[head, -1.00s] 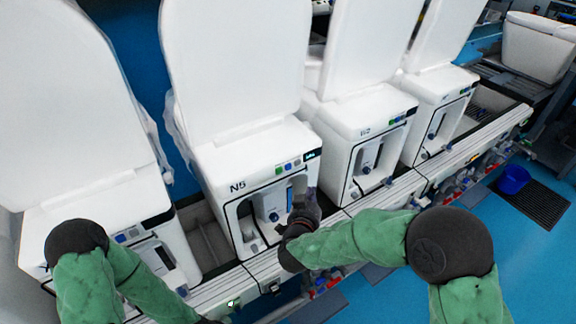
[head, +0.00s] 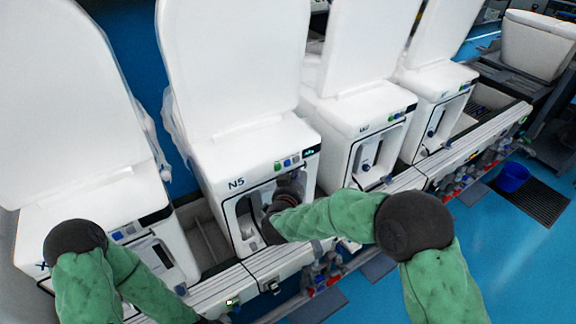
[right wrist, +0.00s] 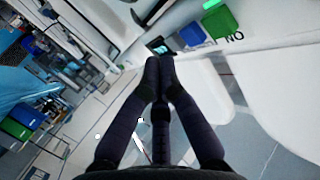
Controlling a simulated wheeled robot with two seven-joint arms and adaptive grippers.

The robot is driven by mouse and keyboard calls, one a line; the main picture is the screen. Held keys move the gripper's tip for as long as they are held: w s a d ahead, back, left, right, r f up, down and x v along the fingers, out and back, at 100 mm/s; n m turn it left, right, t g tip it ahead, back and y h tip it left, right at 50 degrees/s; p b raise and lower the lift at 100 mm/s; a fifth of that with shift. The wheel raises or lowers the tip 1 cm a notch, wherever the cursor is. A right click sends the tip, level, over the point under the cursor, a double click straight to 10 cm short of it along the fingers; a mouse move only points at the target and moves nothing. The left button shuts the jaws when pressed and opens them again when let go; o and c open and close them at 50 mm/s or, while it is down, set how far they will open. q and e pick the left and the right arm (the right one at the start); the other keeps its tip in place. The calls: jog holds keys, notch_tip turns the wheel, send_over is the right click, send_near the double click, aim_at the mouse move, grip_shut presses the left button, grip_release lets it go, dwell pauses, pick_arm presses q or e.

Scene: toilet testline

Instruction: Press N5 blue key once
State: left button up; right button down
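The N5 unit (head: 218,172) is a white toilet with a raised lid, in the middle of the head view. Its blue key (head: 287,162) sits on the upper front edge between a green key (head: 278,165) and the dark display (head: 311,152). In the right wrist view the blue key (right wrist: 192,34) is beyond and right of the fingertips, beside the green key (right wrist: 221,21). My right gripper (head: 292,178) is just below the key row; its fingers (right wrist: 158,72) are together and empty, apart from the key as far as I can see. My left gripper is not visible.
Similar white units stand on both sides: one at the left (head: 100,205) and one at the right (head: 350,118). A pale rail (head: 275,258) runs along their fronts. A blue bucket (head: 512,177) stands on the floor at the right.

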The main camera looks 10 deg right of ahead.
jog(key=shift+w+a, duration=0.25)
jog(key=shift+w, duration=0.5)
dwell(1.0)
jog(key=shift+w+a, duration=0.15)
jog(key=shift+w, duration=0.25)
jog(key=shift+w+a, duration=0.15)
jog(key=shift+w, duration=0.2)
dwell(0.8)
jog(key=shift+s+p, duration=0.1)
jog(key=shift+p, duration=0.2)
jog(key=shift+s+d, duration=0.3)
jog(key=shift+s, duration=0.4)
jog(key=s, duration=0.1)
jog(key=s+d+p, duration=0.1)
jog(key=s, duration=0.2)
jog(key=shift+s+d, duration=0.35)
